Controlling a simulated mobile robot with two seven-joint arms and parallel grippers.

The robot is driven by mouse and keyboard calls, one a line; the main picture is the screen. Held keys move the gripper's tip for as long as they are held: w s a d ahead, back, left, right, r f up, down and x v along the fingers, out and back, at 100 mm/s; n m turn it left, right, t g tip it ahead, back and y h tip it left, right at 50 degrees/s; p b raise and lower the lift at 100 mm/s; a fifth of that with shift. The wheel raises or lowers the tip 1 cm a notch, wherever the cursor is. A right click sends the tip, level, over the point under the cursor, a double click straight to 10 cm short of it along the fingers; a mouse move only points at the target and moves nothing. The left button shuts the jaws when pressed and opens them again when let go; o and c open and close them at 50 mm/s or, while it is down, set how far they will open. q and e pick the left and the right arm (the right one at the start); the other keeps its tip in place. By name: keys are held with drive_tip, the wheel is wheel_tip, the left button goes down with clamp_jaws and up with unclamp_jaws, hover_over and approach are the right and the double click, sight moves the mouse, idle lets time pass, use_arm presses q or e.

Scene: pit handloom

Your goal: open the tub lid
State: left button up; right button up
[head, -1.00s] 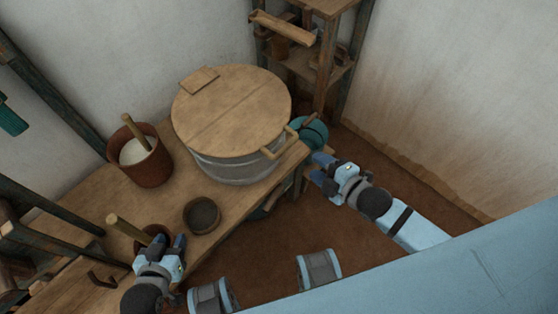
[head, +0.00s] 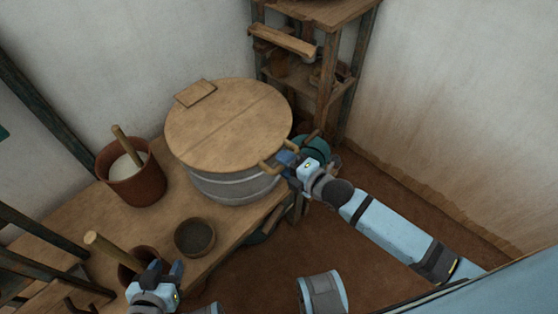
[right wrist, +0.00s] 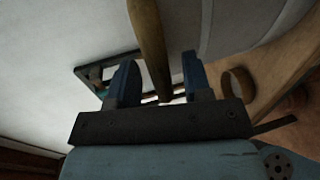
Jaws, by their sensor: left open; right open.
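The grey tub (head: 235,187) stands on the wooden bench with its round wooden lid (head: 228,125) lying flat on top. A wooden handle (head: 279,160) sticks out from the lid's right front edge. My right gripper (head: 290,160) is open at this handle. In the right wrist view the handle (right wrist: 148,40) reaches between the two open fingers of the gripper (right wrist: 158,78); I cannot tell whether they touch it. My left gripper (head: 163,268) is open and empty beside a small brown pot (head: 135,262) at the front of the bench.
A brown pot (head: 138,187) with pale contents and a stick stands left of the tub. A small dark bowl (head: 195,237) sits in front of it. A teal round object (head: 316,146) is just behind my right gripper. A wooden shelf (head: 318,60) stands in the back corner.

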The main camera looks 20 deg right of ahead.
drive_tip(key=shift+x, duration=1.35)
